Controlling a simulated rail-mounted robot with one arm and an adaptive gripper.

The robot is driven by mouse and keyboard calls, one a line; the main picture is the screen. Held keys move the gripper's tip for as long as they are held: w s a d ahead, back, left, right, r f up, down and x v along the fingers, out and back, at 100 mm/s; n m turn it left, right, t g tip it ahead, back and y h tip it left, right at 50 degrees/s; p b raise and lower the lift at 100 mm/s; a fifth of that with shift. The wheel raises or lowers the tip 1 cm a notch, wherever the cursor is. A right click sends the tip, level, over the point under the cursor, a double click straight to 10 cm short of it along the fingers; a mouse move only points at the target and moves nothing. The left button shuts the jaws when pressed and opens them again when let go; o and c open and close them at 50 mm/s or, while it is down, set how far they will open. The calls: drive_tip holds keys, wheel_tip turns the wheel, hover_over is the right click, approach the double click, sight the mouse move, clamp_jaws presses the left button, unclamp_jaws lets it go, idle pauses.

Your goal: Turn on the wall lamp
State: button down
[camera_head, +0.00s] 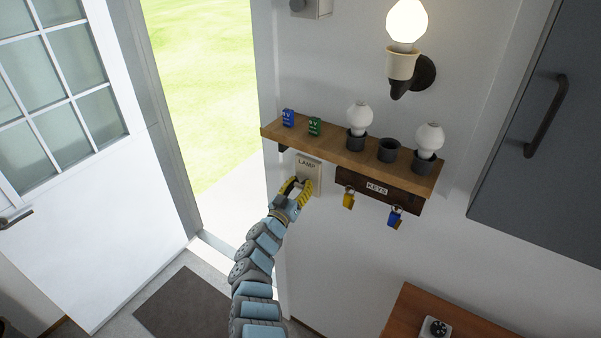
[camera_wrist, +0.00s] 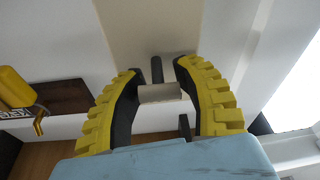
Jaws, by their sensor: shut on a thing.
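The wall lamp (camera_head: 402,64) is at the upper right in the head view, and its bulb (camera_head: 407,20) glows. The switch plate marked LAMP (camera_head: 309,168) is on the wall under the left part of the shelf. My gripper (camera_head: 297,186) is at this plate. In the wrist view the gripper (camera_wrist: 158,74) is shut on the switch lever, whose pale cylindrical handle (camera_wrist: 160,92) sits between the yellow and black fingers. The beige plate (camera_wrist: 150,28) is behind it. The lever's exact angle is hard to tell.
A wooden shelf (camera_head: 350,157) above the plate holds two bulbs, several dark cups and small blue and green items. A key rack (camera_head: 377,189) with two hanging keys is right of the plate. A dark cabinet (camera_head: 560,150) is far right; an open door (camera_head: 85,150) is left.

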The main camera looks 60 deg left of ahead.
drive_tip(key=c, duration=1.8)
unclamp_jaws()
drive_tip(key=shift+w+r+g+h+p, duration=0.25)
drive_tip(key=shift+r+g+h+p, duration=0.65)
drive_tip(key=shift+p, duration=2.1)
drive_tip(key=shift+g+p, duration=0.3)
drive_tip(key=shift+p, duration=0.3)
drive_tip(key=shift+f+g+p, duration=0.2)
drive_tip(key=shift+g+p, duration=0.1)
drive_tip(key=shift+p, duration=0.2)
drive_tip(key=o, duration=1.3)
drive_tip(key=shift+d+f, duration=0.15)
drive_tip(key=shift+d, duration=0.1)
drive_tip(key=shift+o, duration=0.2)
drive_tip(key=shift+s, duration=0.15)
drive_tip(key=v, duration=0.7)
drive_tip(key=shift+s, duration=0.15)
